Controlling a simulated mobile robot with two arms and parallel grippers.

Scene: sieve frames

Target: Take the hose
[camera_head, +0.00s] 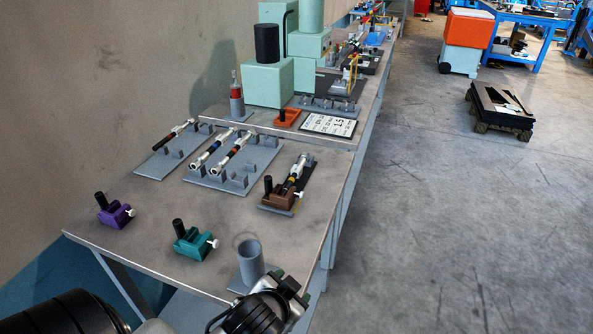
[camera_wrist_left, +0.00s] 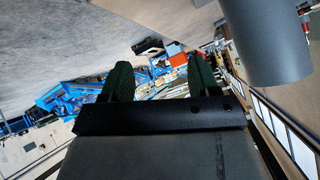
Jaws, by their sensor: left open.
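I cannot tell for sure which thing is the hose. Slim rod-like pieces with silver ends and coloured bands lie on grey racks: one dark with red (camera_head: 173,136), one with blue (camera_head: 212,148), one with orange (camera_head: 232,154). Another (camera_head: 295,173) rests in a brown clamp block (camera_head: 280,198). My left gripper (camera_head: 292,285) is low at the table's front edge, beside a grey upright cup (camera_head: 251,262). In the left wrist view my gripper (camera_wrist_left: 160,82) is open and empty, with the grey cup (camera_wrist_left: 268,40) at upper right. My right gripper is not in view.
A purple clamp block (camera_head: 116,212) and a teal one (camera_head: 194,242) stand near the table's front. A red-banded bottle (camera_head: 237,98), green machine (camera_head: 266,80), orange tray (camera_head: 287,117) and label plate (camera_head: 328,123) are behind.

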